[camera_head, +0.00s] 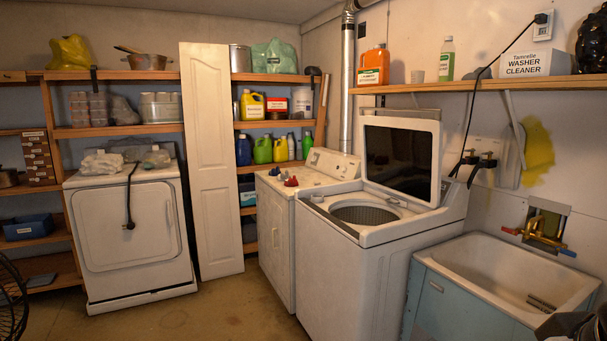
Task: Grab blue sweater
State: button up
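I cannot clearly pick out a blue sweater. Small blue and red items (284,177) lie on top of the white machine (275,232) in the middle; they are too small to identify. A dark, partly cut-off shape (572,326) shows at the bottom right corner by the sink; I cannot tell what it is. The open-lidded washer (350,270) stands right of the middle machine, and its drum looks empty as far as I can see.
A utility sink (440,300) stands at the right under a brass tap (545,231). A white dryer (130,235) with pale cloths (102,163) on top stands left. A blue bin (28,227) sits on the left shelves. A fan (10,300) is at the left edge. The front-middle floor is clear.

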aim_at(273, 173)
jog(key=i+j+u, duration=0.2)
jog(key=i, duration=0.15)
jog(key=i+j+u, duration=0.2)
jog(key=i, duration=0.15)
jog(key=i+j+u, duration=0.25)
jog(key=i, duration=0.65)
jog(key=i+u, duration=0.25)
jog(key=i, duration=2.5)
jog(key=i+j+z, duration=0.1)
jog(key=i+z, duration=0.35)
jog(key=i+j+z, duration=0.4)
jog(key=i, duration=0.2)
jog(key=i+j+z, duration=0.85)
jog(key=j, duration=0.1)
